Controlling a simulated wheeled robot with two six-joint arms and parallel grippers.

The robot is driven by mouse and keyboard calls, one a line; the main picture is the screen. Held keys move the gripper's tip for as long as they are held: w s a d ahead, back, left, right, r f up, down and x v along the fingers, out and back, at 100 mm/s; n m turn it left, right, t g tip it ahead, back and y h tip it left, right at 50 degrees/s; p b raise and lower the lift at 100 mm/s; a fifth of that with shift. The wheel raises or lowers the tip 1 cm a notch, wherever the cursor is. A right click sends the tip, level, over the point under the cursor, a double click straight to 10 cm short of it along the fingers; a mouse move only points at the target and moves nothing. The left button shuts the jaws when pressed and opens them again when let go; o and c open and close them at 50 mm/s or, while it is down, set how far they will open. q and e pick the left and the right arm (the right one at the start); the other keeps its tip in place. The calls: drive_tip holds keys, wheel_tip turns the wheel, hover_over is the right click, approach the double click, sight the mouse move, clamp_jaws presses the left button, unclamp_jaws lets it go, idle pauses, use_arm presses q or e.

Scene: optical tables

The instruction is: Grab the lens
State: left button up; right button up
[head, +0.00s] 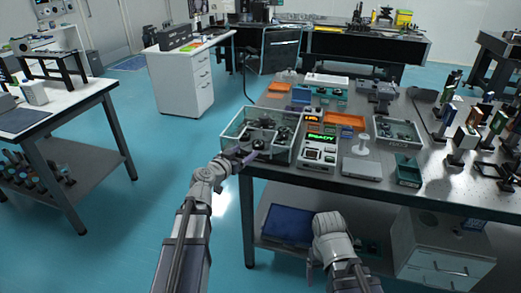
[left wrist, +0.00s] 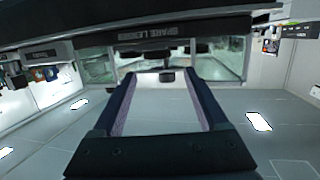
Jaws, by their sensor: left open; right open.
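Several dark round lenses (head: 283,134) sit in a clear-walled box (head: 291,155) at the near left corner of the optical table. My left gripper (head: 246,156) is at the box's front wall. In the left wrist view, its two fingers (left wrist: 162,92) are spread wide with nothing held between them. A small dark lens (left wrist: 167,76) shows beyond the fingertips, near the box front labelled "SPARE LENSES" (left wrist: 158,31). Which lens the task means, I cannot tell. My right gripper (head: 311,266) is low in front of the table, away from the lenses, and only partly visible.
A control box with a green "READY" display (head: 321,137) stands right of the lens box. Another clear box (head: 398,134), a dark green tray (head: 409,172) and a flat grey device (head: 362,168) are further right. Upright optic mounts crowd the table's right side.

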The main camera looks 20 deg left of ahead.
sight(255, 146)
use_arm(q)
drive_tip(key=shift+d+f+b+x, duration=0.1)
drive_tip(key=shift+b+x, duration=0.35)
drive_tip(key=shift+x, duration=1.5)
drive_tip(key=shift+d+f+b+x, duration=0.1)
drive_tip(key=shift+b+x, duration=0.35)
drive_tip(key=shift+x, duration=1.5)
drive_tip(key=shift+s, duration=0.15)
drive_tip(key=shift+c, duration=0.3)
drive_tip(key=c, duration=1.1)
drive_tip(key=shift+r, duration=0.15)
